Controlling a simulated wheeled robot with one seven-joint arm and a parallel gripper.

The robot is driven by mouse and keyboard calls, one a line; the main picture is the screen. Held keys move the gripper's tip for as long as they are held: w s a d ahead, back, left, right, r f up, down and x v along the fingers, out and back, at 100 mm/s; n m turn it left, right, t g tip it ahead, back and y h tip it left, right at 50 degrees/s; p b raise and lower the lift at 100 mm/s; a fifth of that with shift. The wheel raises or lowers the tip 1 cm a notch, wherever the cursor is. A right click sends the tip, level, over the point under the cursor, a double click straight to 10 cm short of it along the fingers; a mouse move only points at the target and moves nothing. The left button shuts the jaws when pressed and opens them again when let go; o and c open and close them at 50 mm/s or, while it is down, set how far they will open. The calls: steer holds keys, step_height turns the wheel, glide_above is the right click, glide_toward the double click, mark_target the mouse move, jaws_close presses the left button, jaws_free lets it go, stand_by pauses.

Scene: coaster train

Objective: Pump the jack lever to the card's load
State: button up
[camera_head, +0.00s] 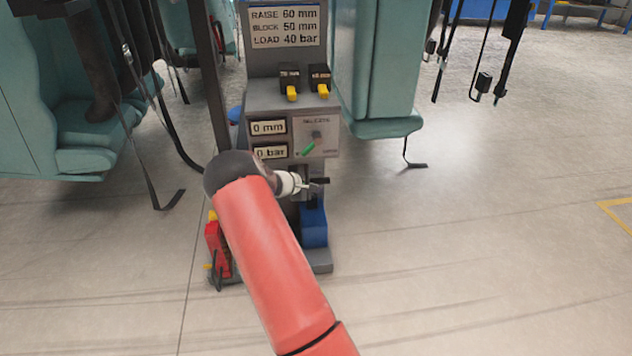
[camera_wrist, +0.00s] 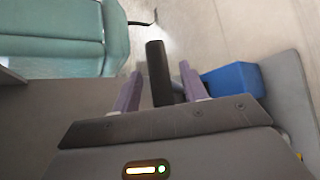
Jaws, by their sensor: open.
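The card (camera_head: 285,25) on the grey stand reads RAISE 60 mm, BLOCK 50 mm, LOAD 40 bar. Below it, the height readout (camera_head: 268,127) shows 0 mm and the pressure readout (camera_head: 271,152) shows 0 bar. My gripper (camera_head: 314,184) is low in front of the stand, just above the blue jack body (camera_head: 314,228). In the wrist view a dark cylindrical bar (camera_wrist: 157,68), seemingly the jack lever, stands between the two purple fingers of my gripper (camera_wrist: 161,76). The fingers are open, with visible gaps beside the bar. My arm hides part of the jack in the head view.
A release panel (camera_head: 318,138) with a green handle (camera_head: 308,148) is just above my gripper. Two black blocks with yellow tabs (camera_head: 291,80) sit on the stand's ledge. A red device (camera_head: 217,248) stands left of my arm. Teal seats (camera_head: 385,126) flank the stand. Floor at right is clear.

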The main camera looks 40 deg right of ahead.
steer(key=v, duration=0.7)
steer(key=shift+a+r, duration=0.2)
steer(key=shift+a, duration=0.05)
steer(key=shift+o, duration=0.3)
